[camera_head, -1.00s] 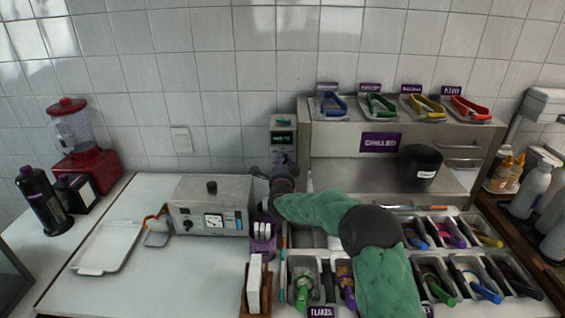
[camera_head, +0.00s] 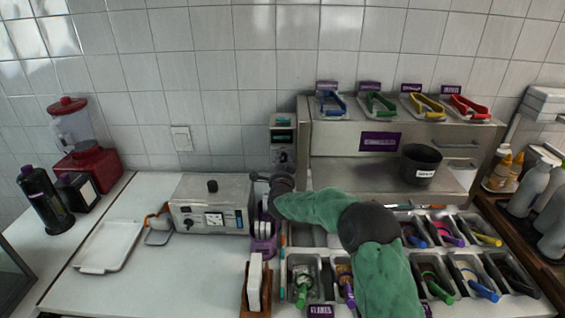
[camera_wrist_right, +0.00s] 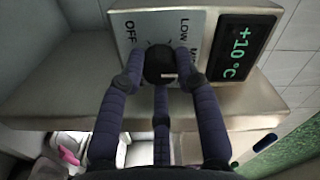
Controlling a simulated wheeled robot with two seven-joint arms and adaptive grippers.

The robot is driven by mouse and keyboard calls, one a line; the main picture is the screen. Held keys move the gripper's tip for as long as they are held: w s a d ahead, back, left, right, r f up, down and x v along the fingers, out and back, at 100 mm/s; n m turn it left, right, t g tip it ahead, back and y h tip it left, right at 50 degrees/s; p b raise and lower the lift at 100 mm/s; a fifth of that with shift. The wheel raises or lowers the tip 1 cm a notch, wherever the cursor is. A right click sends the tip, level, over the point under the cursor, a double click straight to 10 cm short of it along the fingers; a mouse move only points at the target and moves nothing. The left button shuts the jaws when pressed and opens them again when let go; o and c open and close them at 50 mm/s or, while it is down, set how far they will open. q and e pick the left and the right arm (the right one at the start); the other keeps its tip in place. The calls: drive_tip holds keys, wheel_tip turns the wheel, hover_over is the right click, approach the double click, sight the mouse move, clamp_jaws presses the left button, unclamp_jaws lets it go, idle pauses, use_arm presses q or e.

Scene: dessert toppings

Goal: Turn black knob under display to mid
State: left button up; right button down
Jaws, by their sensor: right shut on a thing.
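The black knob (camera_wrist_right: 157,66) sits on the grey control panel (camera_wrist_right: 128,18), below the lit display (camera_wrist_right: 243,48) reading +10 °C. OFF and LOW labels show around it, and a third label starting with M is partly covered. A pale mark shows on the knob's face; which label it points to I cannot tell. My right gripper (camera_wrist_right: 158,58) is shut on the knob, with dark fingers on both sides of it. In the head view the panel (camera_head: 274,146) stands left of the chilled unit, and my right wrist is just below it. My left gripper is not in view.
A steel box with a gauge (camera_head: 188,190) stands left of my right wrist. A purple holder (camera_head: 263,246) stands just below it. The chilled unit (camera_head: 345,140) with coloured tongs and a black pot (camera_head: 421,160) is to the right. The left counter (camera_head: 150,275) has free room.

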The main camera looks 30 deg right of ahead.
drive_tip(key=c, duration=0.9)
unclamp_jaws()
drive_tip(key=shift+d, duration=0.2)
drive_tip(key=shift+a, duration=0.1)
drive_tip(key=shift+s+a, duration=0.3)
drive_tip(key=shift+s, duration=0.15)
drive_tip(key=v, duration=1.1)
